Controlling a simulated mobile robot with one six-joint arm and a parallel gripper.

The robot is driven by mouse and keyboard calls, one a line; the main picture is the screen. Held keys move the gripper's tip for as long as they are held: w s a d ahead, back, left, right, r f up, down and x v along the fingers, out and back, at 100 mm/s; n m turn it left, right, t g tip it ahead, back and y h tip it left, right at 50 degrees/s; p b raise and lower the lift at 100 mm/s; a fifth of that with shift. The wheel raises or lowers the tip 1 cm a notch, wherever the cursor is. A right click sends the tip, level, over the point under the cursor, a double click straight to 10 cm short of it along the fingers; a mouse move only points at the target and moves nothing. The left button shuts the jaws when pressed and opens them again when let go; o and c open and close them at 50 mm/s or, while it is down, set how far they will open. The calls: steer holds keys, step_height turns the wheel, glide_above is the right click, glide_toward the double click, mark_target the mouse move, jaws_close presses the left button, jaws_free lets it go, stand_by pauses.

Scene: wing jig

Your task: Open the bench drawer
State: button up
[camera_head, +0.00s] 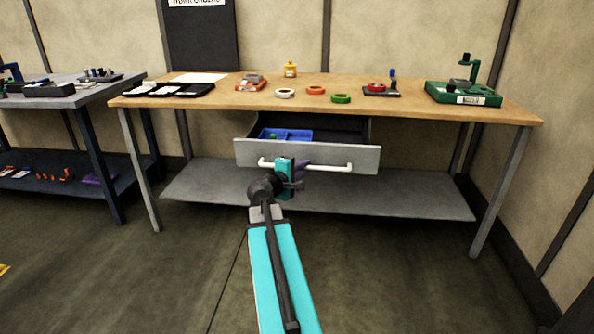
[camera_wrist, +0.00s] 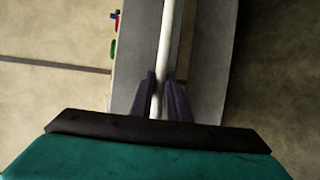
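The bench drawer (camera_head: 350,157) is grey and hangs under the wooden bench top. It stands pulled out, with its inside showing from above. Its white bar handle (camera_head: 335,167) runs across the front panel. My gripper (camera_head: 303,165) is at the handle, a little left of the drawer's middle. In the wrist view the two purple fingers (camera_wrist: 163,82) stand on either side of the white handle (camera_wrist: 166,45), close against it. The gripper looks shut on the handle. Part of the handle is hidden behind my gripper in the head view.
A blue tray (camera_head: 297,134) lies inside the drawer. The bench top (camera_head: 410,108) holds tape rolls, a yellow bottle (camera_head: 290,69) and a green device (camera_head: 463,95). A lower shelf (camera_head: 420,203) is bare. Another bench (camera_head: 75,98) stands at the left. Open floor lies in front.

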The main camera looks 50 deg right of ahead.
steer(key=shift+o, duration=0.2)
steer(key=shift+w+a, duration=0.1)
steer(key=shift+a, duration=0.1)
steer(key=a, duration=0.1)
steer(key=a+b, duration=0.1)
steer(key=a, duration=0.3)
steer(key=shift+s+a+r+b, duration=0.2)
steer(key=shift+a+r+b, duration=0.05)
steer(key=shift+r+b, duration=0.15)
steer(key=a+b, duration=0.1)
steer(key=b, duration=0.3)
steer(key=shift+r, duration=0.15)
steer(key=b, duration=0.2)
steer(key=a+b, duration=0.1)
steer(key=b, duration=0.1)
steer(key=shift+s, duration=0.25)
